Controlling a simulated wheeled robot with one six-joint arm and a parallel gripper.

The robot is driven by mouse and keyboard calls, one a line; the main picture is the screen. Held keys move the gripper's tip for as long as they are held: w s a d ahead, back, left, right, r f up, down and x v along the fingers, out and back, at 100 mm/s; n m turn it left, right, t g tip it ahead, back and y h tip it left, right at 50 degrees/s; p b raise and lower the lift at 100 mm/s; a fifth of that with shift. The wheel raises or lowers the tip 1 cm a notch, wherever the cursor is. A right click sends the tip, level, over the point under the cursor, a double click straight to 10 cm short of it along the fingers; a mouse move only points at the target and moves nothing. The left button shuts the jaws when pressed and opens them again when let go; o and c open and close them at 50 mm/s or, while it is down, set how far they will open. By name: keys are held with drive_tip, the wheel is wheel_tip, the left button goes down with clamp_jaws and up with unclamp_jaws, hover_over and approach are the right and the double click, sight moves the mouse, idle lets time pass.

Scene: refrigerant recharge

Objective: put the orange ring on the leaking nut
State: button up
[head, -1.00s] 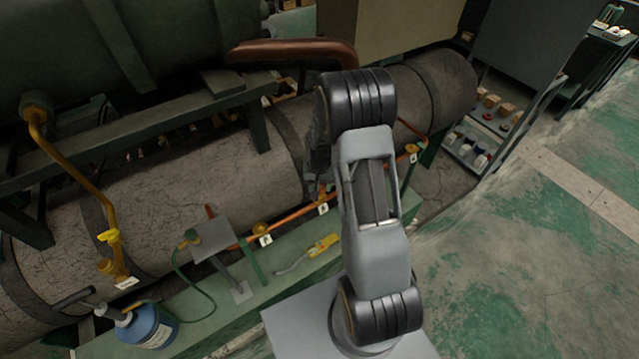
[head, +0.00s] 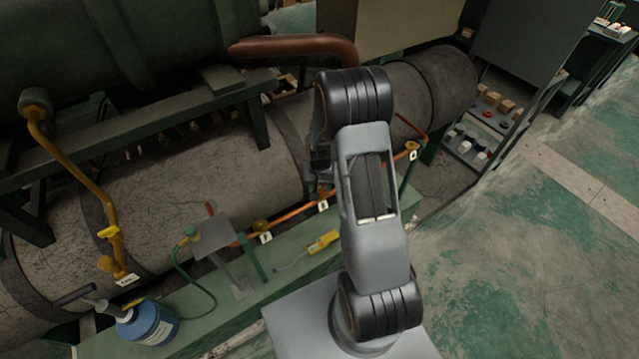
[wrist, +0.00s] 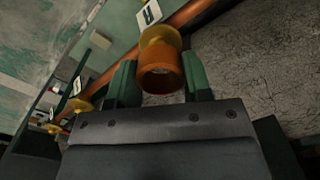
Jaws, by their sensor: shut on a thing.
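The orange ring (wrist: 160,74) is between the two green fingers of my gripper (wrist: 157,84) in the wrist view, and the gripper is shut on it. Just beyond the ring is a yellow nut (wrist: 160,36) on a copper-orange pipe (wrist: 190,12). The ring overlaps the nut in the picture; I cannot tell whether it touches or surrounds it. A white tag (wrist: 149,15) is beside this nut. In the head view my gripper is mostly hidden behind my arm, near the middle tag (head: 323,206). No leak is visible.
More yellow fittings sit along the pipe, one at left (head: 262,226) and one at right (head: 411,147). A yellow hand tool (head: 323,241), a grey stand (head: 213,236) and a blue bottle (head: 148,323) are on the green bench. A large grey cylinder (head: 190,185) lies behind the pipe.

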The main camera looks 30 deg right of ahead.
drive_tip(key=shift+f, duration=1.1)
drive_tip(key=o, duration=1.2)
drive_tip(key=shift+r+p, duration=2.15)
drive_tip(key=shift+r, duration=1.3)
